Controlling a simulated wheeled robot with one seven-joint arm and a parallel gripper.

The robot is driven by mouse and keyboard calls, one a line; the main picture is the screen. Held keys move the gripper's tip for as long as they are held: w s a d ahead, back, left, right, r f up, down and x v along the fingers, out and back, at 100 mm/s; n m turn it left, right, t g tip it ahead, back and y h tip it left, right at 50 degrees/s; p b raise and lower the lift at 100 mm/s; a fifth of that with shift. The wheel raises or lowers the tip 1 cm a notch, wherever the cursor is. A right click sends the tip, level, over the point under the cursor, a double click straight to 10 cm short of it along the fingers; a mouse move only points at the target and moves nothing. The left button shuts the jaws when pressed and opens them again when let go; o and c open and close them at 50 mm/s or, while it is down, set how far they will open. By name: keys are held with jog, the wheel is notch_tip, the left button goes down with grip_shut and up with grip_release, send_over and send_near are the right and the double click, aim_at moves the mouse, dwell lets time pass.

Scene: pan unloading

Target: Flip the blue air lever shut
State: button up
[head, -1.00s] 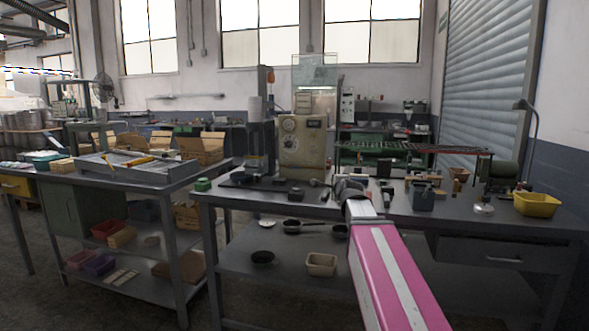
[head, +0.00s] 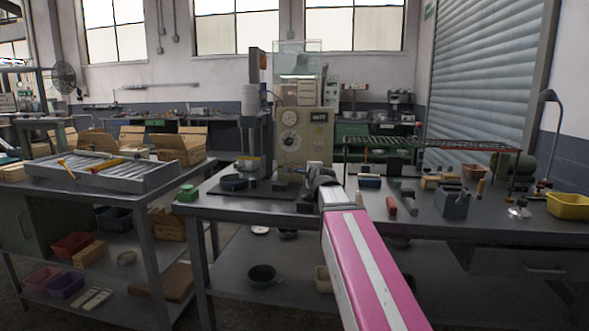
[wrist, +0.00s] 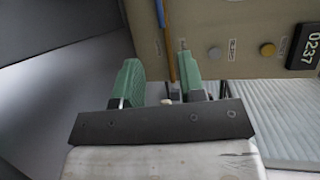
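The beige machine (head: 305,135) with round dials stands on the workbench. In the wrist view its beige front panel (wrist: 235,35) fills the top right. A thin orange and blue upright strip (wrist: 168,40) crosses that panel by the right finger; I cannot tell whether it is the air lever. No blue lever stands out in the head view. My gripper (wrist: 158,82) has two green fingers spread apart, with no thing clearly held between them. In the head view my gripper (head: 316,172) is small, in front of the machine's lower right, partly hidden by my arm.
A press column (head: 252,120) stands left of the machine. On the panel are a grey button (wrist: 215,52), an amber button (wrist: 267,49) and a black number plate (wrist: 305,47). Tools, a blue-grey caddy (head: 453,203) and a yellow bin (head: 568,205) lie to the right.

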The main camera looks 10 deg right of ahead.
aim_at(301, 169)
jog(key=w, duration=0.3)
jog(key=w+f, duration=0.1)
jog(key=w, duration=0.3)
jog(key=w+a+f, duration=0.1)
jog(key=w, duration=0.3)
jog(key=shift+s, duration=0.1)
grip_shut()
